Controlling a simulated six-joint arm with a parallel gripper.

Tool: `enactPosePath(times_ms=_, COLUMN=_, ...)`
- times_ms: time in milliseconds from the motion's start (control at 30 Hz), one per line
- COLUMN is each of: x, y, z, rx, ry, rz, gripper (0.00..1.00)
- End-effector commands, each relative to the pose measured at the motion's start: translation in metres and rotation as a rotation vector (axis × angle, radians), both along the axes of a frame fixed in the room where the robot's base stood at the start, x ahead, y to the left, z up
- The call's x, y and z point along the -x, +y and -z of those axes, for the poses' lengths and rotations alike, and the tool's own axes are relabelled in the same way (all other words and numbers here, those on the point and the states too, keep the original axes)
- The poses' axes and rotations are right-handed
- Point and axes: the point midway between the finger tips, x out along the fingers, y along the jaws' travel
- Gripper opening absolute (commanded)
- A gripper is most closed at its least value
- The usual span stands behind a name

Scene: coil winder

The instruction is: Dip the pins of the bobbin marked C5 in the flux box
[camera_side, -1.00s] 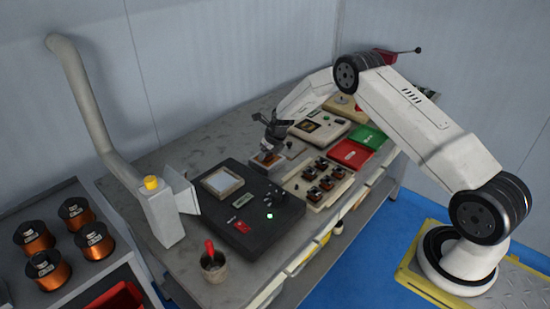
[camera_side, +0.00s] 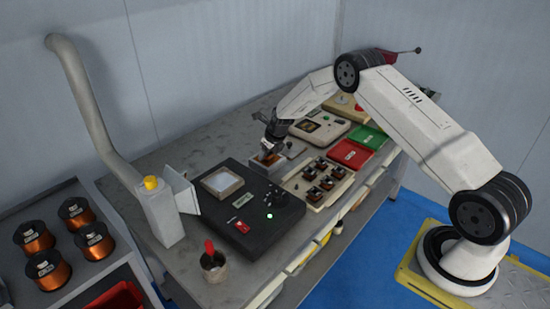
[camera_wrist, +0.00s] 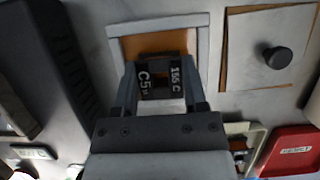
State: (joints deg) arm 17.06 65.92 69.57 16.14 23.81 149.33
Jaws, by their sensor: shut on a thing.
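My gripper (camera_wrist: 164,98) is shut on the bobbin marked C5 (camera_wrist: 160,80), a dark block with white lettering, seen from above in the wrist view. Behind the bobbin lies a small open box with a pale rim (camera_wrist: 122,26) and amber-brown content, which looks like the flux box. In the side view my gripper (camera_side: 269,146) is low over this box (camera_side: 256,166), and the bobbin is mostly hidden there. The bobbin overlaps the box's near part in the wrist view; whether its pins touch the content is hidden.
A black solder station (camera_side: 240,205) with a pale square top stands just left of the box. A tray of several bobbins (camera_side: 308,196) lies to the right, with red (camera_side: 350,156) and green (camera_side: 367,137) bins behind it. A lid with a black knob (camera_wrist: 277,57) lies beside the box.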

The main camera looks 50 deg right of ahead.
Motion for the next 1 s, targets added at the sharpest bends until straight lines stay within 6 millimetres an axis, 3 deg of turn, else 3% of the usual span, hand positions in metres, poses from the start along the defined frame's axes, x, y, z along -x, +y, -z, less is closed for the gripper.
enactPosePath(times_ms=1000, x=-0.001, y=0.0, z=-0.05, rx=0.001, ry=-0.003, rz=0.0, gripper=0.0)
